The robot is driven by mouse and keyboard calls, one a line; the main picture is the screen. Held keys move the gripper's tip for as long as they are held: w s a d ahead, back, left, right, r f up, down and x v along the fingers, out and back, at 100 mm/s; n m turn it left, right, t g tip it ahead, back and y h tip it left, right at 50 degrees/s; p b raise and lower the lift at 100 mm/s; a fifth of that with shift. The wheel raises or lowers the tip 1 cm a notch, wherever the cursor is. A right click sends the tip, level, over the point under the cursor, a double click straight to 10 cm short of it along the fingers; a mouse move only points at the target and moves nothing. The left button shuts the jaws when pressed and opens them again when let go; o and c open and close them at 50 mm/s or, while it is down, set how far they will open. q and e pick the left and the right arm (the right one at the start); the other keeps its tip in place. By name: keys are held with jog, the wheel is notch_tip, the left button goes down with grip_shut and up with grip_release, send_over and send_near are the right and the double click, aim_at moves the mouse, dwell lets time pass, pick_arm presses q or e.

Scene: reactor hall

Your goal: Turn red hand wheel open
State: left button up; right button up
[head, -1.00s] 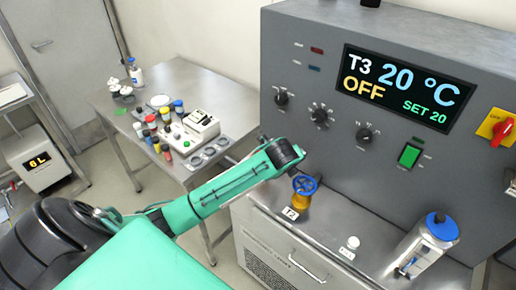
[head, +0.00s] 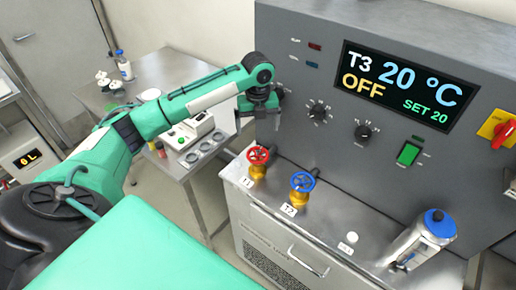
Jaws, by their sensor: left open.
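The red hand wheel (head: 258,155) sits on a brass valve on the left part of the bench ledge, in the head view, above a tag that seems to read T1. My left gripper (head: 260,112) hangs above the red wheel, in front of the grey panel. It is open, apart from the wheel, and its fingers point down. A blue hand wheel (head: 302,181) on a second brass valve stands to the right, by a tag reading T2. My right gripper does not show.
The grey control panel (head: 345,150) rises close behind the valves, with knobs and a display reading T3 20 °C OFF. A silver canister (head: 420,240) with a blue cap stands at the right. A steel table (head: 150,70) with bottles and vials stands at the left.

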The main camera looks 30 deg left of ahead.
aim_at(258, 154)
pick_arm(q)
notch_tip(258, 154, down, 11)
jog(key=p, duration=0.3)
jog(key=shift+r+p, duration=0.1)
jog(key=shift+p, duration=0.25)
jog(key=shift+f, duration=0.5)
jog(key=shift+c, duration=0.2)
jog(key=c, duration=0.9)
